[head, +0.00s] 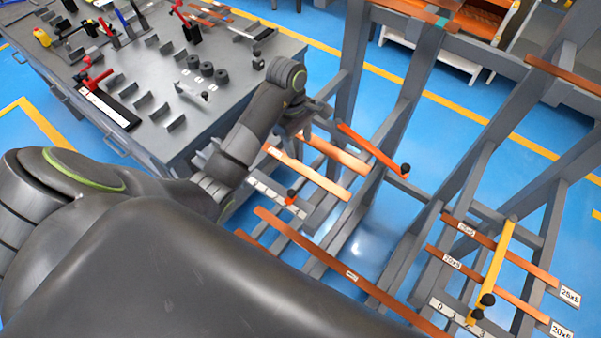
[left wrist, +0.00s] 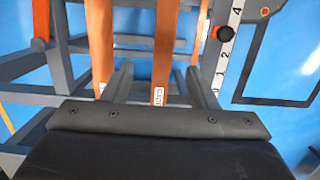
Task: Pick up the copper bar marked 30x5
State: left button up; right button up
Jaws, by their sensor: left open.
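My left gripper (head: 297,122) reaches over the rack from the left in the head view; its fingertips are hard to make out there. In the left wrist view the left gripper (left wrist: 163,82) is open, its two fingers apart. A copper bar (left wrist: 165,45) with a small white label runs between the fingers, apparently not gripped. The label is turned and too small to read surely as 30x5. A second labelled copper bar (left wrist: 102,40) lies by the left finger. Two short bars (head: 310,174) (head: 335,154) lie below the gripper in the head view. My right gripper is out of view.
The grey rack has upright posts (head: 350,70), an orange lever (head: 372,150) with a black knob, and a numbered scale (head: 275,192). Bars by the 25x5 (head: 570,296) and 20x5 (head: 562,331) signs lie right. A grey workbench (head: 150,80) with tools stands left.

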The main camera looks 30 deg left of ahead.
aim_at(301, 168)
pick_arm(q)
jog(key=f+b, duration=0.2)
jog(key=f, duration=0.1)
jog(key=shift+d+f, duration=0.1)
jog(key=shift+d, duration=0.1)
jog(key=f, duration=0.1)
jog(key=f+p, duration=0.1)
jog(key=f, duration=0.1)
jog(key=shift+s+f, duration=0.35)
jog(key=shift+f, duration=0.55)
grip_shut()
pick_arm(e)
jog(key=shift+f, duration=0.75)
